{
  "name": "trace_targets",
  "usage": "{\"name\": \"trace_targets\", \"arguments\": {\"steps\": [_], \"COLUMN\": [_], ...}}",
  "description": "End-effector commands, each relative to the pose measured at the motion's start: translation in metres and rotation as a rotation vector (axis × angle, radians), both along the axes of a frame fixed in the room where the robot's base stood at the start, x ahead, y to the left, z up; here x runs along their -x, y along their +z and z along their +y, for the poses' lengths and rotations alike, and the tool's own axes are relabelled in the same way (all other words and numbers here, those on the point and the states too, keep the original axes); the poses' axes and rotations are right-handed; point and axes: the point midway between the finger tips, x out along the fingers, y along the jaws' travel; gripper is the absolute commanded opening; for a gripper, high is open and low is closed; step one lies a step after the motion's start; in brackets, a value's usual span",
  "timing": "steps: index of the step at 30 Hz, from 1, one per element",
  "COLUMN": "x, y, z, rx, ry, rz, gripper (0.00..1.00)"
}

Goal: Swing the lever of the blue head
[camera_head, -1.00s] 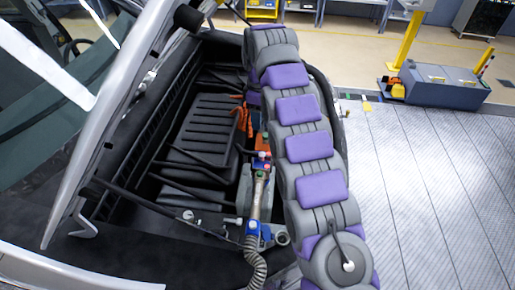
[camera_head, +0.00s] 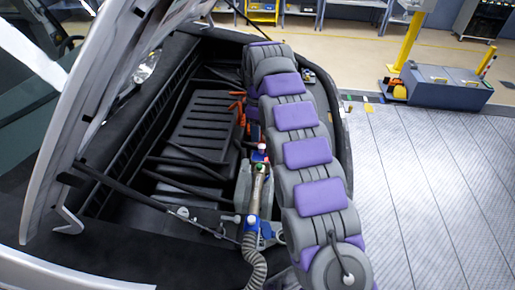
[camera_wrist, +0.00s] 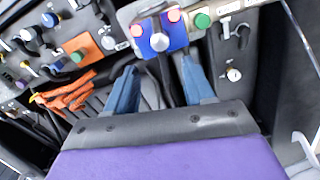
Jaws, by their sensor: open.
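In the wrist view a blue head (camera_wrist: 162,36) with two pink-red buttons sits on a light grey panel at the top middle. A dark lever (camera_wrist: 160,46) with a rounded end shows on its front and reaches down toward the gap between my fingers. My gripper (camera_wrist: 158,68) is open, its two blue fingers apart below the blue head. I cannot tell whether a finger touches the lever. There a blue fitting (camera_head: 250,223) joins a ribbed grey hose to a metal tube in the open bay.
In the wrist view a green button (camera_wrist: 202,20) and a small gauge (camera_wrist: 233,74) lie to the right, and orange cables or gloves (camera_wrist: 68,92) to the left. In the head view the raised hood (camera_head: 92,110) and its strut flank the bay.

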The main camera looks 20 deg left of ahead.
Motion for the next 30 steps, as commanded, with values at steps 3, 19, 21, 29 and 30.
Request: {"name": "trace_targets", "arguments": {"steps": [3, 19, 21, 29, 30], "x": [0.002, 0.001, 0.001, 0.001, 0.001], "y": [-0.017, -0.073, -0.073, -0.073, -0.073], "z": [-0.001, 0.0, 0.0, 0.0, 0.0], "rx": [0.003, 0.003, 0.003, 0.002, 0.002], "ry": [0.001, 0.0, 0.0, 0.0, 0.0], "rz": [0.006, 0.003, 0.003, 0.002, 0.002], "gripper": [0.53, 0.53, 0.53, 0.44, 0.41]}}
